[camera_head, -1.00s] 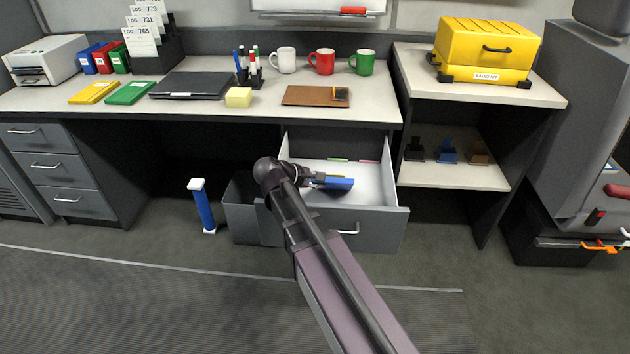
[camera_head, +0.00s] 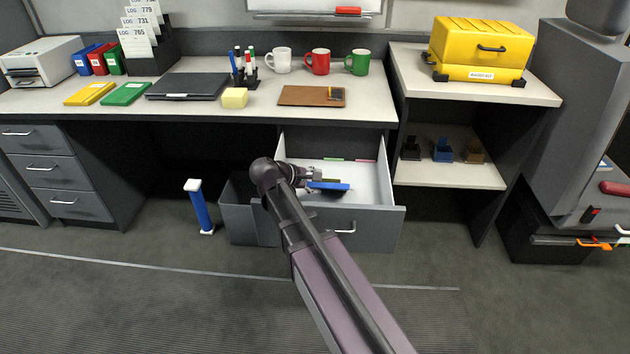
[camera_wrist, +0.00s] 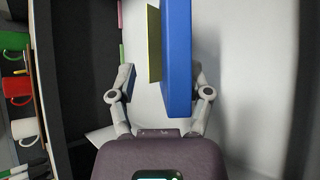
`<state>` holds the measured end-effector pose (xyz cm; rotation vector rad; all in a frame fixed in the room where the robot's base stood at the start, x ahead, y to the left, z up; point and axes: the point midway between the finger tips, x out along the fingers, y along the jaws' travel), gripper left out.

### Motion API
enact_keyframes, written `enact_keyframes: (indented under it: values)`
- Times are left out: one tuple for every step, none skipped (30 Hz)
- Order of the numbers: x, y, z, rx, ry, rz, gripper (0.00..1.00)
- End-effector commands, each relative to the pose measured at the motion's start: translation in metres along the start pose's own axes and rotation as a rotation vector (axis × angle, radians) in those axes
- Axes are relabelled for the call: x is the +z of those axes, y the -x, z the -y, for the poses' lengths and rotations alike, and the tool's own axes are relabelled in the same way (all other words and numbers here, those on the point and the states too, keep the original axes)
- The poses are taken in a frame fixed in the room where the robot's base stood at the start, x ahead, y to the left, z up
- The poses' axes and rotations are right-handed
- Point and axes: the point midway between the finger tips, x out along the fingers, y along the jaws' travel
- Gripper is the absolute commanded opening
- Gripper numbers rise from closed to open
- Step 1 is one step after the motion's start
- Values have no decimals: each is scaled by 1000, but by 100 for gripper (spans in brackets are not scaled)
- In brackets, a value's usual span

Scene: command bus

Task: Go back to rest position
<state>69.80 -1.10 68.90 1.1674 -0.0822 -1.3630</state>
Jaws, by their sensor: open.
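My gripper (camera_head: 308,173) is over the open desk drawer (camera_head: 377,222). In the wrist view its two fingers (camera_wrist: 162,78) are spread apart. A blue flat item (camera_head: 328,186), like a binder or notebook, lies in the drawer just below the gripper. In the wrist view the blue item (camera_wrist: 178,60) shows edge-on between the fingers, near the right one, with a yellow-green strip on its left side. I cannot tell whether the right finger touches it. My arm reaches over the drawer's front left part and hides some of it.
The desk top (camera_head: 378,108) above holds a white mug (camera_head: 280,61), a red mug (camera_head: 317,62), a green mug (camera_head: 357,62) and a brown clipboard (camera_head: 305,96). A grey bin (camera_head: 238,213) stands left of the drawer. A blue-and-white post (camera_head: 200,210) stands further left. Open floor lies in front.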

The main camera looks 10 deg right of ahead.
Motion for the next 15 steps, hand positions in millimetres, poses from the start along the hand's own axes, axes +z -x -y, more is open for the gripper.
enact_keyframes:
  values:
    - [0, 0, 0, 0, 0, 0, 64]
    - [0, 0, 0, 0, 0, 0, 64]
    - [0, 0, 0, 0, 0, 0, 64]
    - [0, 0, 0, 0, 0, 0, 64]
    - [0, 0, 0, 0, 0, 0, 64]
    - [0, 0, 0, 0, 0, 0, 64]
    - [0, 0, 0, 0, 0, 0, 64]
    - [0, 0, 0, 0, 0, 0, 64]
    - [0, 0, 0, 0, 0, 0, 64]
    - [0, 0, 0, -1, -1, 0, 64]
    - [1, 0, 0, -2, -3, 0, 64]
    - [2, 1, -1, -4, -6, -1, 64]
    - [3, 1, -1, -7, -9, -2, 64]
    - [4, 1, -1, -11, -14, -3, 64]
    - [6, 2, -1, -16, -21, -6, 64]
